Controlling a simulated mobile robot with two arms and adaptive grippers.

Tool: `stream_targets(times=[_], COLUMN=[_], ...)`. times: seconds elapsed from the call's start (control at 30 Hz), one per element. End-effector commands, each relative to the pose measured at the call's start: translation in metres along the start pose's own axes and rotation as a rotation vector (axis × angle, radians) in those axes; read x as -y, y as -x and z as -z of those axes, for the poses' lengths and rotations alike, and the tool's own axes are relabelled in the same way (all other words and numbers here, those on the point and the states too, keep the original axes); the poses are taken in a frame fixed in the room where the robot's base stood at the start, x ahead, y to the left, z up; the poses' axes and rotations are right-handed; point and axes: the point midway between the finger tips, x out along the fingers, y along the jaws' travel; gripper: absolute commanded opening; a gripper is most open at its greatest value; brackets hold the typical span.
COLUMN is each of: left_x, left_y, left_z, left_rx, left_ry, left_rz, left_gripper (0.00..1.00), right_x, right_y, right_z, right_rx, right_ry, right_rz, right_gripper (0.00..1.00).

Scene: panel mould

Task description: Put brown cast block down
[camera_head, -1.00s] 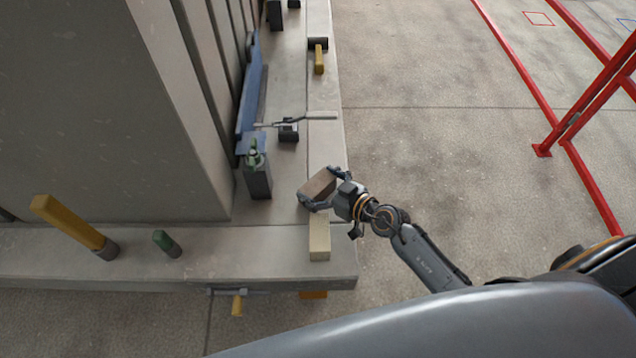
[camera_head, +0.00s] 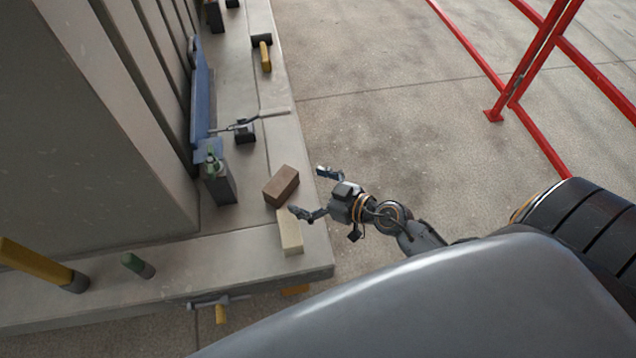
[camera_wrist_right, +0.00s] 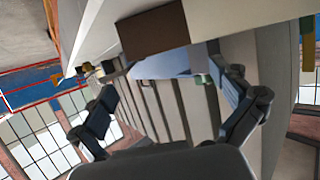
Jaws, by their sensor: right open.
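The brown cast block (camera_head: 281,186) lies on the grey concrete ledge (camera_head: 262,130), close to one end of a pale wooden block (camera_head: 290,232). I cannot tell whether the two blocks touch. My right gripper (camera_head: 312,193) is open and empty, to the right of the brown block and apart from it, at the ledge's edge. In the right wrist view the brown block (camera_wrist_right: 152,32) shows beyond the spread fingers of the gripper (camera_wrist_right: 168,108). My left gripper is not in view.
A dark box with a green-topped bottle (camera_head: 218,180) stands left of the block. A mallet (camera_head: 264,52), a blue bar (camera_head: 201,100) and a dark block with a rod (camera_head: 244,133) are farther along. Red rails (camera_head: 530,70) stand on the floor at right.

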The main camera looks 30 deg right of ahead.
Motion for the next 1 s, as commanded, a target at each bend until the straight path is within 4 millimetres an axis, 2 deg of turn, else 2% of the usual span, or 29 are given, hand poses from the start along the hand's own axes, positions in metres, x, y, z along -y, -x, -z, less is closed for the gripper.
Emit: stream_targets(times=[0.1, 0.3, 1.0], left_x=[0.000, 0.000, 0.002], left_y=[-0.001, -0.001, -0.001], left_z=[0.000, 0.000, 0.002], left_rx=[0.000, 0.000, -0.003], left_ry=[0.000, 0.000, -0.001], left_rz=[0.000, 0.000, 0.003], left_gripper=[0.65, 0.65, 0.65], right_x=[0.000, 0.000, 0.000], right_y=[0.020, 0.035, 0.037], right_z=[-0.001, 0.000, 0.000], right_rx=[0.001, 0.000, 0.000], right_ry=[0.001, 0.000, 0.000], right_rz=[0.000, 0.001, 0.000], right_gripper=[1.00, 1.00, 1.00])
